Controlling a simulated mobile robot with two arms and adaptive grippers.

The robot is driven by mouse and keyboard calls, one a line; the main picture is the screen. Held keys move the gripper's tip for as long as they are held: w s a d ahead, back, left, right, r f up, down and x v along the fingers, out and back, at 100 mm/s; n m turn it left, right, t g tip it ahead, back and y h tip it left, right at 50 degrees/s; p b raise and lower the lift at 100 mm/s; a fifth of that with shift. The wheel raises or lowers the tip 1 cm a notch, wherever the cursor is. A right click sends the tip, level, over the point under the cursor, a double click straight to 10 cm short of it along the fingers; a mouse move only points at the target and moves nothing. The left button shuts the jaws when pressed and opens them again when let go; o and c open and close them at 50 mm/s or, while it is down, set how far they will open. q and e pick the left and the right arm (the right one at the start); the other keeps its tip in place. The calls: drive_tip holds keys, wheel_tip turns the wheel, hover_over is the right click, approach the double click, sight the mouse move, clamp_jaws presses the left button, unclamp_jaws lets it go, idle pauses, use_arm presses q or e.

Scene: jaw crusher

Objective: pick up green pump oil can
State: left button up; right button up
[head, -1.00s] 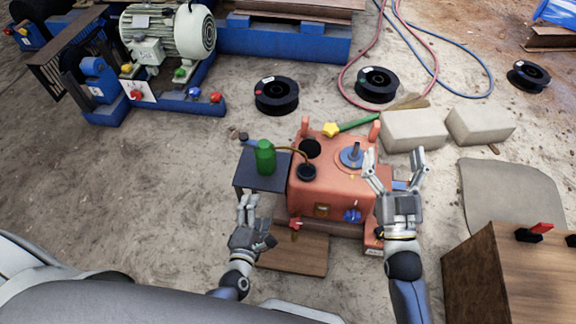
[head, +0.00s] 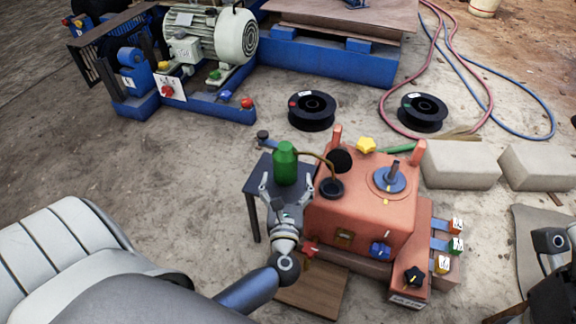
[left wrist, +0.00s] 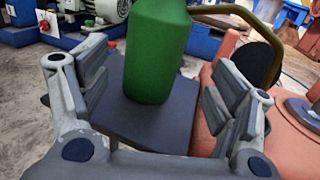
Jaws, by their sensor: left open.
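The green pump oil can (head: 285,165) stands upright on a small dark side table (head: 257,182) left of the red pump box. My left gripper (head: 286,191) is open at the near side of the can, one finger to its left and one to its right. In the left wrist view the can (left wrist: 157,50) rises beyond and between the spread fingers (left wrist: 155,88), with gaps on both sides. Its top is cut off there. My right gripper is out of view; only part of my right arm shows at the right edge.
The red pump box (head: 360,205) stands close right of the can, with a curved brown pipe (head: 318,156) between them. A wooden board (head: 312,288) lies in front. Black spools (head: 312,110) and pale blocks (head: 460,166) lie behind. Open ground is at left.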

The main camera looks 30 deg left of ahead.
sight(285, 175)
use_arm(q)
drive_tip(key=x, duration=0.2)
drive_tip(key=b+x, duration=0.1)
drive_tip(key=x, duration=0.1)
drive_tip(key=b+x, duration=0.1)
drive_tip(key=x, duration=0.1)
drive_tip(key=shift+s+a+f, duration=0.2)
drive_tip(key=shift+a+f, duration=0.05)
drive_tip(key=shift+f, duration=0.15)
drive_tip(key=shift+w+a+r, duration=0.1)
drive_tip(key=shift+w+a, duration=0.05)
drive_tip(key=shift+w, duration=0.15)
drive_tip(key=c, duration=1.4)
drive_tip(key=shift+o, duration=0.2)
drive_tip(key=shift+r, duration=0.1)
